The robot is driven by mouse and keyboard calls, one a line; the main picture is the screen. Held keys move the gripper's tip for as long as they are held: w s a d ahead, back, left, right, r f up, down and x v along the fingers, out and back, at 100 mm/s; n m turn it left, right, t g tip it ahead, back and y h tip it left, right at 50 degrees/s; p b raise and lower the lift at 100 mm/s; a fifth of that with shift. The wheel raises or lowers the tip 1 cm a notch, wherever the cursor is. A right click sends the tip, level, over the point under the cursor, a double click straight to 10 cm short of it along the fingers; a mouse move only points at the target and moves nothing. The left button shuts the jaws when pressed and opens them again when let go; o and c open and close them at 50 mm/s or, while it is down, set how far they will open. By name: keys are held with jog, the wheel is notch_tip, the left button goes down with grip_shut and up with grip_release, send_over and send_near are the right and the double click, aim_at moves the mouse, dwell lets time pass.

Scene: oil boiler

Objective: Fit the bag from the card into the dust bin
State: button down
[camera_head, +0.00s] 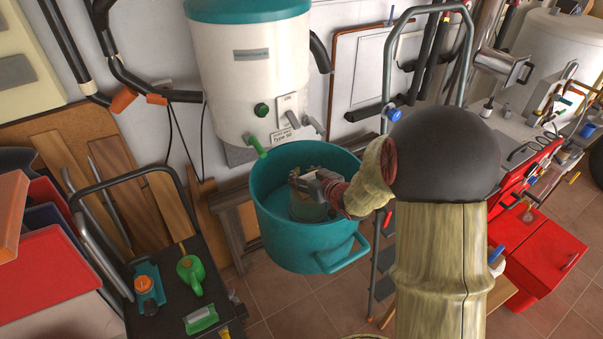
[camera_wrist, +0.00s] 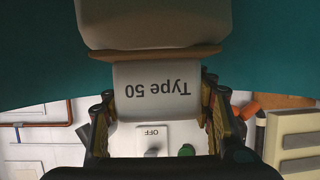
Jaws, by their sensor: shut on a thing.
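The teal dust bin (camera_head: 262,205) stands open below a white tank; its teal wall (camera_wrist: 45,60) fills the upper wrist view. My gripper (camera_head: 308,184) is inside its mouth, shut on the bag (camera_head: 308,210), which is inside the bin. In the wrist view my gripper's fingers (camera_wrist: 160,92) flank the bag's pale collar, marked "Type 50" upside down. A brown flange and the beige bag body (camera_wrist: 152,24) extend beyond it. The bag's far end and any bin contact are hidden. The card (camera_head: 285,135) on the tank reads "Type 50".
The white tank (camera_head: 250,70) hangs over the bin's back, with a switch plate (camera_head: 288,104) and green knobs. A black trolley (camera_head: 165,290) with bottles stands left.

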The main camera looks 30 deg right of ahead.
jog(key=shift+f+b, duration=0.7)
jog(key=shift+f, duration=0.25)
jog(key=c, duration=0.6)
grip_release()
jog(key=shift+c, duration=0.2)
notch_tip(320, 180, up, 10)
dwell(0.4)
